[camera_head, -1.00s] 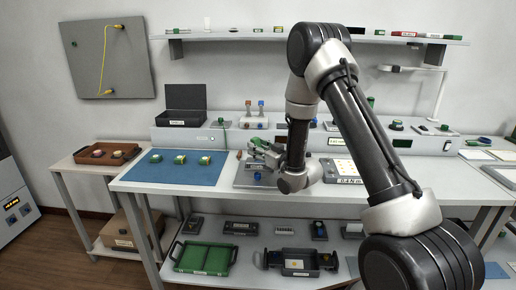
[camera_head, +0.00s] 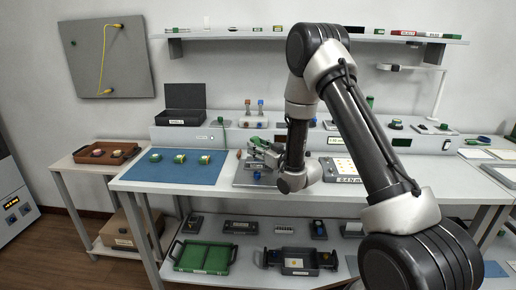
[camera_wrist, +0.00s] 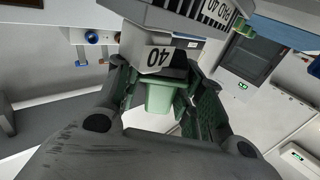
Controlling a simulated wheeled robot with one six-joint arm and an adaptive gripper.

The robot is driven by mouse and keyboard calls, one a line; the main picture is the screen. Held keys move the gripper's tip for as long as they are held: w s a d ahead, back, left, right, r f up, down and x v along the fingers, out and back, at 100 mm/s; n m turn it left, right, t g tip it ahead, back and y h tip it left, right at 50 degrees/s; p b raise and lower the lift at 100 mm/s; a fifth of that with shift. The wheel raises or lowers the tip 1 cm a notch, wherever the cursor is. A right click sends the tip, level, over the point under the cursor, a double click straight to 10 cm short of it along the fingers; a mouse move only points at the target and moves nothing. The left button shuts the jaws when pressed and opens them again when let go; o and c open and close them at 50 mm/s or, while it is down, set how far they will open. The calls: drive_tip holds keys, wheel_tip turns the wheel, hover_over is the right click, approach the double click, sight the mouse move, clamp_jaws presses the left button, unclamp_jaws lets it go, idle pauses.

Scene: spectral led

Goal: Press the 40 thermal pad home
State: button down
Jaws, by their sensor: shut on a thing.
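My gripper (camera_wrist: 165,100) is low over the fixture on the main bench, its fingers closed around a green piece (camera_wrist: 160,96). A grey block marked 40 (camera_wrist: 157,57) sits just beyond the green piece and seems to be part of the same held thing, the 40 thermal pad. Past it, a ribbed grey part with an upside-down label, seemingly PRO 40 (camera_wrist: 215,8), is close to the block. I cannot tell whether the two touch or how deep the pad sits. In the head view my gripper (camera_head: 262,155) is small and the pad is hidden.
A blue mat (camera_head: 175,178) with several green-and-white pieces lies left of the fixture plate (camera_head: 248,182). An open black case (camera_head: 185,103) stands behind. A green tray (camera_head: 203,258) is on the lower shelf.

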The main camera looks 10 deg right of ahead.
sight(258, 138)
drive_tip(key=shift+s+f, duration=0.15)
drive_tip(key=shift+f, duration=0.35)
drive_tip(key=shift+w+r, duration=0.2)
drive_tip(key=shift+r, duration=3.55)
